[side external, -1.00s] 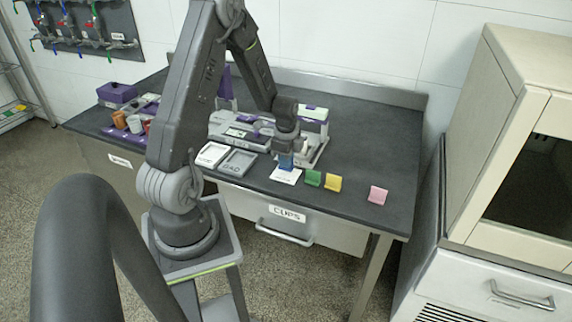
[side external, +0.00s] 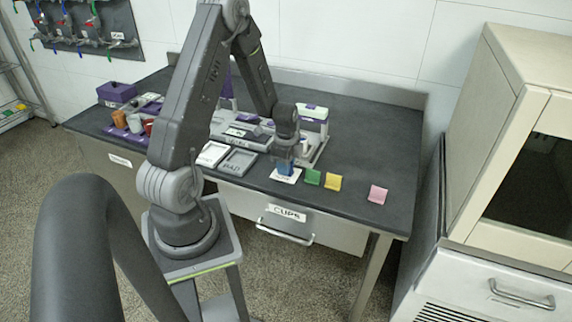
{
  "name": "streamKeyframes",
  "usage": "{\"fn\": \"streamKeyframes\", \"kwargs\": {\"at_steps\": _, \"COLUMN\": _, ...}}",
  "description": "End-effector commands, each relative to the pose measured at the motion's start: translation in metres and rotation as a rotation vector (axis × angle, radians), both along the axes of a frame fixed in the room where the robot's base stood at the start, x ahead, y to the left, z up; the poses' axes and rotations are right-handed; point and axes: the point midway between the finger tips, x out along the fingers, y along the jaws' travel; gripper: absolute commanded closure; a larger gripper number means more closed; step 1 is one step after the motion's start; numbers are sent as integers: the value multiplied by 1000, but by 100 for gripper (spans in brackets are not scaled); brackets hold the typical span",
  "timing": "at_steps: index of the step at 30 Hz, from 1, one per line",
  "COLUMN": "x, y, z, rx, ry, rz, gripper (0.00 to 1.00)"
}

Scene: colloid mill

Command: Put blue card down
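The blue card (side external: 286,169) is at the tip of my gripper (side external: 285,163), over a small white pad (side external: 285,179) near the front edge of the dark bench. The card looks upright, its lower edge at or just above the pad; I cannot tell whether it touches. My gripper points down and appears shut on the card, though its fingers are small and partly merge with it.
A grey and white machine (side external: 318,135) stands close behind my gripper. Containers (side external: 120,118) stand at the far left. The bench (side external: 375,150) is clear at the back right.

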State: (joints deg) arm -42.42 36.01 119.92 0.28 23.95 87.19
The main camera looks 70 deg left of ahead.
Motion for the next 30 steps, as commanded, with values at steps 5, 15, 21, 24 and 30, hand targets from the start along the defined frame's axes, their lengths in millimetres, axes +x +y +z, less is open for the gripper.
{"fn": "streamKeyframes", "kwargs": {"at_steps": 5, "x": 1, "y": 1, "z": 7, "rx": 3, "ry": -3, "rz": 0, "gripper": 68}}
{"fn": "streamKeyframes", "kwargs": {"at_steps": 15, "x": 1, "y": 1, "z": 72, "rx": 5, "ry": -6, "rz": 0, "gripper": 68}}
{"fn": "streamKeyframes", "kwargs": {"at_steps": 21, "x": 1, "y": 0, "z": 107, "rx": 3, "ry": -4, "rz": 0, "gripper": 68}}
{"fn": "streamKeyframes", "kwargs": {"at_steps": 24, "x": 0, "y": 0, "z": 117, "rx": 2, "ry": -2, "rz": 0, "gripper": 68}}
{"fn": "streamKeyframes", "kwargs": {"at_steps": 30, "x": 5, "y": -17, "z": 140, "rx": 19, "ry": -25, "rz": 34, "gripper": 68}}
